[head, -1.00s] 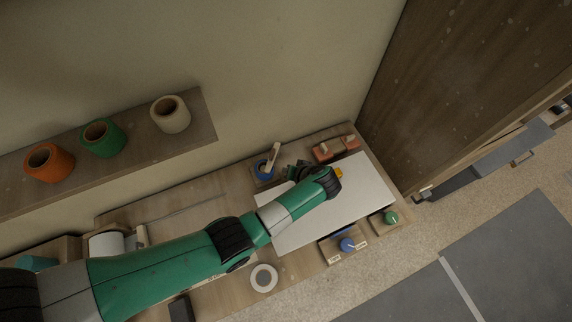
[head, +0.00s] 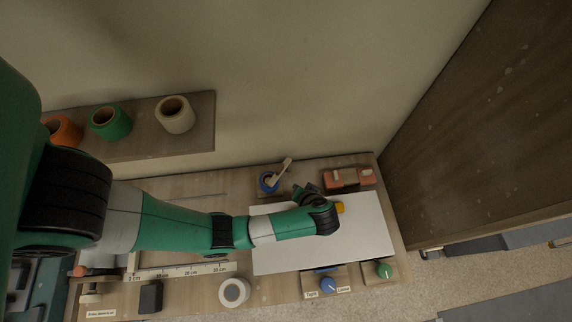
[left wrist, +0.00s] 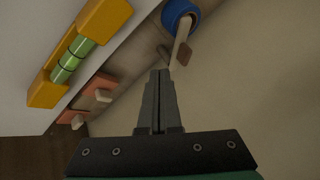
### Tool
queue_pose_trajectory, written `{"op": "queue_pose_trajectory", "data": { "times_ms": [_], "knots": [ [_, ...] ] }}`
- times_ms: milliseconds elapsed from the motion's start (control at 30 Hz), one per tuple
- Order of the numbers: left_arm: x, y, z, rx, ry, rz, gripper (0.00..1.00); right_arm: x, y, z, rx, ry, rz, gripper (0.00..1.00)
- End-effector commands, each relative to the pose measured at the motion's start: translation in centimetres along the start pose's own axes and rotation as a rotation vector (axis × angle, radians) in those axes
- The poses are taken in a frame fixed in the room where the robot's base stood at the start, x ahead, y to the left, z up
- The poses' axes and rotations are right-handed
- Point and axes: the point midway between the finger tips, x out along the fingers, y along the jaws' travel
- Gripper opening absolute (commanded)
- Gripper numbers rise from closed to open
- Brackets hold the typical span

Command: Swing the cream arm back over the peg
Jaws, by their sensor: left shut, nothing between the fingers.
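The cream arm (head: 281,172) is a short bar joined to a blue round base (head: 267,183) at the back of the bench. It slants up and to the right from that base. In the left wrist view the cream arm (left wrist: 182,38) has a brown tip and hangs from the blue base (left wrist: 180,14). A small grey upright (left wrist: 164,54), possibly the peg, shows beside it. My left gripper (left wrist: 160,72) is shut and empty, its tips just short of the arm's brown tip. In the head view the left gripper (head: 304,190) is right of the blue base. My right gripper is not in view.
A white board (head: 365,230) lies under my left arm. A yellow-ended level (left wrist: 78,50) and red blocks (head: 348,178) are near the gripper. Blue (head: 327,284) and green (head: 384,270) knobs sit in front.

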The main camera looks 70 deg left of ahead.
Motion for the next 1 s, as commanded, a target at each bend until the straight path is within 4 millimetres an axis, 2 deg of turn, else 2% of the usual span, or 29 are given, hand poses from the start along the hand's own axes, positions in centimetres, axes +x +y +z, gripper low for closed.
{"op": "queue_pose_trajectory", "data": {
  "times_ms": [367, 500, 600, 1000],
  "knots": [
    [8.3, 0.0, 0.2, 0.0, -0.004, -0.003, 0.0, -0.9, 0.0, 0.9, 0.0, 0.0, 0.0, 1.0],
    [9.0, -2.3, 0.0, -0.002, -0.002, -0.001, 0.0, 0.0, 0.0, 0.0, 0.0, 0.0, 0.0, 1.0],
    [9.5, -3.1, 0.0, -0.002, -0.001, 0.0, 0.0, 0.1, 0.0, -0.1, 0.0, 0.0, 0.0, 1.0],
    [9.9, -3.5, 0.0, 0.001, 0.0, 0.001, 0.0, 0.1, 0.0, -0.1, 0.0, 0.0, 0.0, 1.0]
  ]
}}
